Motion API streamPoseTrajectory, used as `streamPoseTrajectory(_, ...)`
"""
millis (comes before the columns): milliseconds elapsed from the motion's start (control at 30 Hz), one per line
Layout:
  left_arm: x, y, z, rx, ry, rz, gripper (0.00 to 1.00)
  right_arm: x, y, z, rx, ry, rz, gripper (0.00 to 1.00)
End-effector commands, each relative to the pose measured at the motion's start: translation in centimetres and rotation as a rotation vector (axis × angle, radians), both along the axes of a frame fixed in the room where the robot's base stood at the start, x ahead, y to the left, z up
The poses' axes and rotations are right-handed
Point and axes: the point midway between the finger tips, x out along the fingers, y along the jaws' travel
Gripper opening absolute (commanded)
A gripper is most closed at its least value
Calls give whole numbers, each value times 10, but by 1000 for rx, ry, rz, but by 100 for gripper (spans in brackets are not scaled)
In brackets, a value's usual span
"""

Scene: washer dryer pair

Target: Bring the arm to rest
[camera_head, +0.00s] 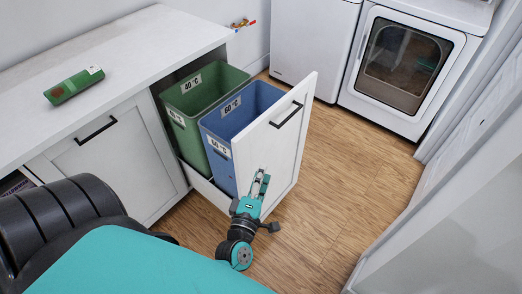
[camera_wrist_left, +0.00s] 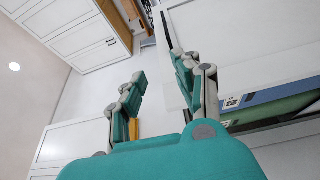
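My left gripper (camera_head: 261,177) is in front of the lower part of the white pull-out drawer front (camera_head: 270,152) in the head view. In the left wrist view, the two fingers of my left gripper (camera_wrist_left: 160,73) stand apart with nothing between them. The drawer front (camera_wrist_left: 176,93) is close beside the right finger there; I cannot tell whether they touch. My right gripper is not in view.
The drawer is pulled out and holds a green bin (camera_head: 205,96) and a blue bin (camera_head: 242,111). A green package (camera_head: 74,86) lies on the white counter (camera_head: 122,50). Wooden floor (camera_head: 335,190) is clear towards the dryer (camera_head: 402,67).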

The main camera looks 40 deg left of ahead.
Motion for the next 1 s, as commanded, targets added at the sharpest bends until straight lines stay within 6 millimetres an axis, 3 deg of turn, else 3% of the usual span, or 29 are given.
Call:
streamPoseTrajectory(367, -3, -2, -4, -10, 9, 3, 32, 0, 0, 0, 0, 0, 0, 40)
streamPoseTrajectory(467, -2, -8, -17, 15, 44, -17, 32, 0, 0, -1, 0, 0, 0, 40)
streamPoseTrajectory(567, -1, -25, -55, 90, 146, -83, 32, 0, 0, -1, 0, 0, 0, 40)
streamPoseTrajectory(667, -7, -50, -116, 218, 306, -198, 32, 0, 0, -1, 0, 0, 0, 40)
streamPoseTrajectory(767, -27, -74, -186, 375, 485, -345, 32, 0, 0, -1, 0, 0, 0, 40)
streamPoseTrajectory(867, -59, -91, -254, 537, 655, -506, 32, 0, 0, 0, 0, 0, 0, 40)
streamPoseTrajectory(1000, -124, -97, -339, 763, 880, -751, 32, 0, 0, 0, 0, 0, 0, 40)
